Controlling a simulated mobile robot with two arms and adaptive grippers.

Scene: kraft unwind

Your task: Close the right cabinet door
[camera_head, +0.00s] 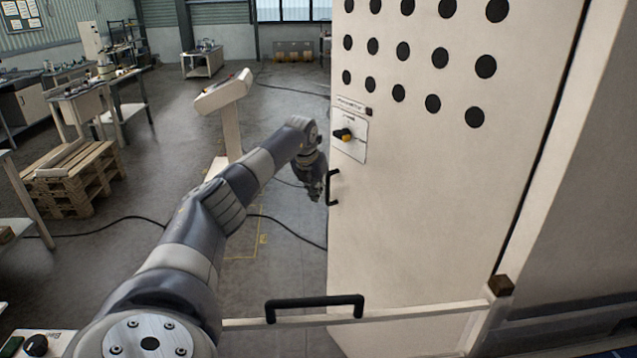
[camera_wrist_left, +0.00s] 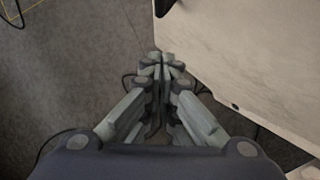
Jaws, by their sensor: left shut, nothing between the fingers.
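The right cabinet door (camera_head: 430,200) is a tall cream panel with rows of black holes, filling the right half of the head view. A dark gap runs down its right side, and its left edge is free. A black handle (camera_head: 332,187) and a yellow-black rotary switch (camera_head: 343,134) sit near that edge. My left gripper (camera_head: 316,196) is beside the edge, just left of the handle; I cannot tell whether it touches. In the left wrist view the gripper (camera_wrist_left: 162,60) has its fingers together and empty, with the pale door panel (camera_wrist_left: 240,60) to its right. My right gripper is not in view.
A low cream rail with a black handle (camera_head: 314,302) crosses the foreground. A cream pedestal (camera_head: 230,125) stands behind my left arm. Wooden pallets (camera_head: 75,178) and workbenches stand at the left. Black cables lie on the otherwise open grey floor.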

